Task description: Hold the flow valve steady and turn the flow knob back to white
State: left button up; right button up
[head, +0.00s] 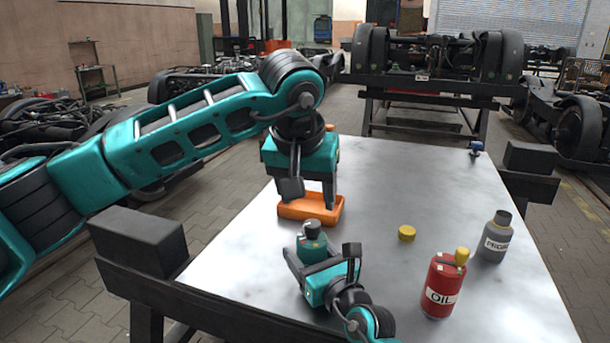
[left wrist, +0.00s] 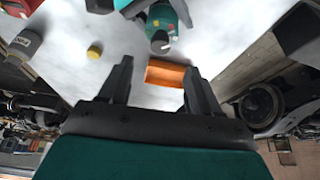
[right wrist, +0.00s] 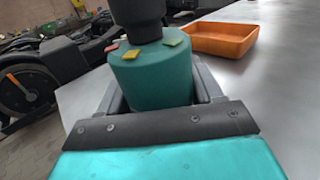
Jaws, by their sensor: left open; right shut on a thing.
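The flow valve (head: 313,246) is a teal cylinder with a dark flow knob (right wrist: 138,18) on top. My right gripper (right wrist: 155,85) is shut around the valve's body, which stands about upright near the table's front. The valve also shows at the top of the left wrist view (left wrist: 165,20). My left gripper (head: 310,196) is open and empty, pointing down behind the valve, above the orange tray, apart from the knob.
The orange tray (head: 322,213) lies just behind the valve. A yellow cap (head: 407,233), a red oil can (head: 443,286) and a grey bottle (head: 495,240) stand to the right. A small blue item (head: 476,148) is at the far right. The middle of the metal table (head: 390,180) is clear.

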aim_at(312, 223)
pick_arm(q)
jog(key=x, duration=0.7)
jog(key=shift+w+f, duration=0.15)
jog(key=shift+f, duration=0.15)
jog(key=c, duration=1.1)
jog(key=shift+a+m+g+h, duration=0.1)
jog(key=shift+m+g+h, duration=0.4)
jog(key=shift+m, duration=1.5)
